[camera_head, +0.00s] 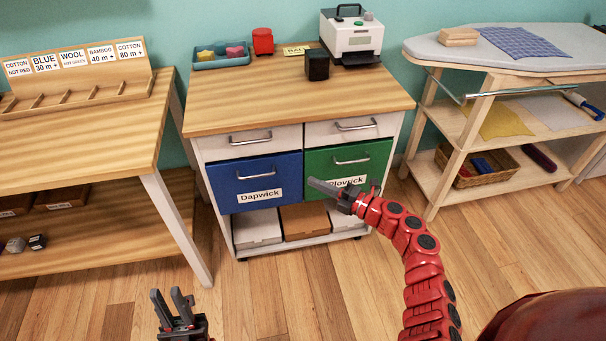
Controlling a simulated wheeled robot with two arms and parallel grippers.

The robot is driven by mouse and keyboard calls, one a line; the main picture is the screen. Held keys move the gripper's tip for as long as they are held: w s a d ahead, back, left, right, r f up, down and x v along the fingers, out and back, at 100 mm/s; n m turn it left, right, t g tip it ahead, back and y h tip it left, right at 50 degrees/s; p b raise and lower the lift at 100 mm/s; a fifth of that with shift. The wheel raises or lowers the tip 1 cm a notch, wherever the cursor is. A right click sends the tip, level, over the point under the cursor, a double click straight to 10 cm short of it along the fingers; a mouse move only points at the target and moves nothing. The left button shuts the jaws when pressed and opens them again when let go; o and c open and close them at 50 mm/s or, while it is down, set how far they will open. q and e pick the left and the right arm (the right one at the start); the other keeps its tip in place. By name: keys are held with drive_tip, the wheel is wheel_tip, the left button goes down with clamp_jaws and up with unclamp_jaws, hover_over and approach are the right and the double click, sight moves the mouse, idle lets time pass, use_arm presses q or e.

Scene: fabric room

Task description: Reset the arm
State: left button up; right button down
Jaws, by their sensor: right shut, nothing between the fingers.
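My right gripper (330,190) is dark, at the end of the red arm (416,253). The rest of the left arm is out of view.
A wooden-topped cabinet (270,98) has a blue drawer (232,176) marked "Dapwick" and a green drawer (322,160), both shut. A label-rack table (125,142) stands left, an ironing board (480,50) right. Wooden floor (270,290) is clear in front.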

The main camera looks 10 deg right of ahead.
drive_tip(key=shift+s+d+f, duration=0.15)
drive_tip(key=shift+s+d, duration=0.15)
drive_tip(key=shift+s, duration=0.05)
